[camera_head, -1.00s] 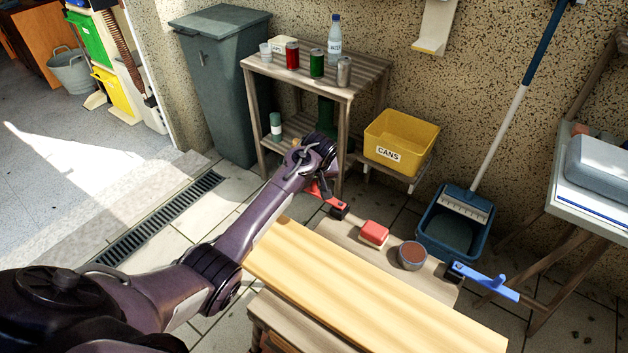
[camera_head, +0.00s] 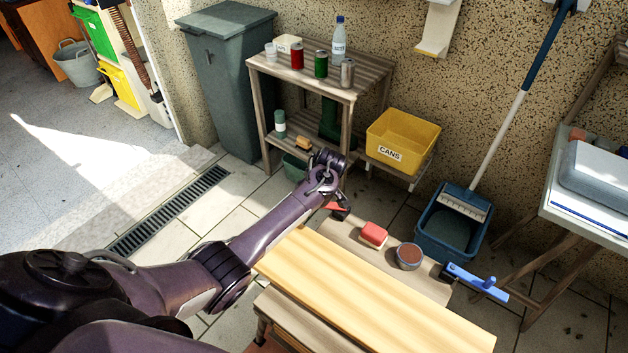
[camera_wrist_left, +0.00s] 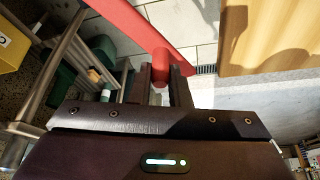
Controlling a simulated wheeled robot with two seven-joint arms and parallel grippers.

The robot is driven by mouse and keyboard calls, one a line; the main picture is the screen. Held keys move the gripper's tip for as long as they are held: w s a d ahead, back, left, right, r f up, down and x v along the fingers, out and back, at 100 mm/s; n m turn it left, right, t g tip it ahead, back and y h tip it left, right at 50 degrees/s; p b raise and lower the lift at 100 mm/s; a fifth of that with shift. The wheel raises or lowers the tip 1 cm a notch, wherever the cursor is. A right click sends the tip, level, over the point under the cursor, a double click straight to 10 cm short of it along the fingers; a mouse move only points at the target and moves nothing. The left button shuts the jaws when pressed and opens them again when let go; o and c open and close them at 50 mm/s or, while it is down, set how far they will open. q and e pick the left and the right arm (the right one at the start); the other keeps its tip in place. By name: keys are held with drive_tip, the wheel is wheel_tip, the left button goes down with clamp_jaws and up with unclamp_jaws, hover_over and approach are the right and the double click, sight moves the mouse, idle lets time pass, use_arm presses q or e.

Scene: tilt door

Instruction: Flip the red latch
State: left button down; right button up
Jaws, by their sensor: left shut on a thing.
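The red latch (camera_head: 334,207) sits on a black mount at the far left corner of a wooden bench. In the left wrist view its long red arm (camera_wrist_left: 125,22) crosses the top, and its round red peg (camera_wrist_left: 160,62) sits between my fingers. My left gripper (camera_wrist_left: 163,82) is shut on this peg. In the head view my left wrist hides most of the gripper and part of the latch. A blue latch (camera_head: 478,281) sits at the bench's right end. My right gripper is not in view.
A light wooden board (camera_head: 370,295) lies along the near side of the bench. A red sponge (camera_head: 373,234) and a round brown tin (camera_head: 408,256) stand behind it. A slatted shelf (camera_head: 320,75) with cans and a yellow bin (camera_head: 402,138) are beyond.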

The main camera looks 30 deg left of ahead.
use_arm(q)
drive_tip(key=s+d+n+g+p, duration=0.1)
drive_tip(key=n, duration=0.2)
drive_tip(key=s+d+n+g+p, duration=0.1)
drive_tip(key=s+d+n, duration=0.1)
drive_tip(key=n, duration=0.1)
drive_tip(key=s+d+n+g+p, duration=0.1)
drive_tip(key=s+d+n, duration=0.1)
drive_tip(key=n, duration=0.1)
drive_tip(key=shift+g, duration=0.3)
drive_tip(key=shift+s+d+n+g+b, duration=0.3)
drive_tip(key=shift+d+n, duration=0.3)
drive_tip(key=shift+n, duration=0.3)
drive_tip(key=shift+s+d+n+g+b, duration=0.2)
drive_tip(key=shift+d+n+g+b, duration=0.15)
drive_tip(key=shift+d+n, duration=0.4)
drive_tip(key=shift+a+h, duration=0.1)
drive_tip(key=shift+h, duration=0.2)
drive_tip(key=shift+n, duration=0.25)
drive_tip(key=c, duration=1.4)
unclamp_jaws()
drive_tip(key=shift+o, duration=0.2)
